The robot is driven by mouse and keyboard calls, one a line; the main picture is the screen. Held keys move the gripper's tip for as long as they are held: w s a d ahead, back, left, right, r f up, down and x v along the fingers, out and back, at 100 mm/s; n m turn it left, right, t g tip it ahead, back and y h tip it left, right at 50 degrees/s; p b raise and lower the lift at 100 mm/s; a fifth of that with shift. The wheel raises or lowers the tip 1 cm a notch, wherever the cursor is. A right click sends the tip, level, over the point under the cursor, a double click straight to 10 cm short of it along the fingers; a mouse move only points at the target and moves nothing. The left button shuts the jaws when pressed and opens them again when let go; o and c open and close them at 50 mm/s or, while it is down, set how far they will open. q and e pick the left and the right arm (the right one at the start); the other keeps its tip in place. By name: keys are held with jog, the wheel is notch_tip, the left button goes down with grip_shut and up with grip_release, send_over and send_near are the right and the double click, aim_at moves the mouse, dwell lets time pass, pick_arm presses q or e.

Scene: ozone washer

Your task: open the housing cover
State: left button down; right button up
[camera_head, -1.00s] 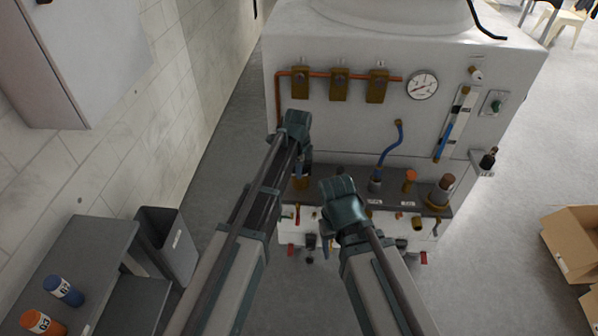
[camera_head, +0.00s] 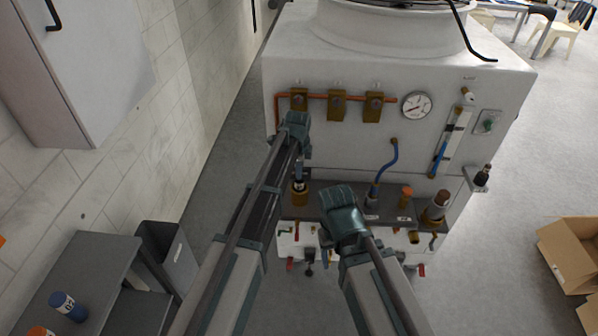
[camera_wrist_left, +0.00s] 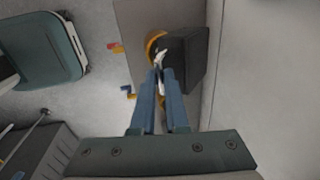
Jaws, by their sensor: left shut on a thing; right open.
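The white washer (camera_head: 350,151) stands ahead, with a dark shelf along its front. A brass housing (camera_head: 299,196) stands on the shelf at the left. In the left wrist view, a dark block-like cover (camera_wrist_left: 188,60) stands beside a yellow ring (camera_wrist_left: 152,45), partly hidden by my fingers. My left gripper (camera_wrist_left: 161,72) is shut on a small pale part next to the dark cover; it also shows above the brass housing in the head view (camera_head: 299,170). My right gripper (camera_head: 325,238) is open in front of the shelf, its fingertips partly hidden by its wrist.
Brass valves (camera_head: 337,106), a gauge (camera_head: 416,106) and a blue hose (camera_head: 384,172) are on the washer's front. A grey bin (camera_head: 166,258) and a grey table (camera_head: 88,262) with bottles stand at left. A cardboard box (camera_head: 570,245) lies at right. Floor between is clear.

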pick_arm(q)
jog(key=c, duration=1.4)
grip_release()
jog(key=shift+w, duration=0.15)
jog(key=shift+o, duration=1)
jog(key=shift+w+f, duration=0.15)
jog(key=shift+s+r+p, duration=0.25)
jog(key=shift+r+p, duration=0.35)
notch_tip(320, 180, up, 12)
jog(key=s+p, duration=0.2)
jog(key=p, duration=1)
jog(key=shift+r, duration=0.25)
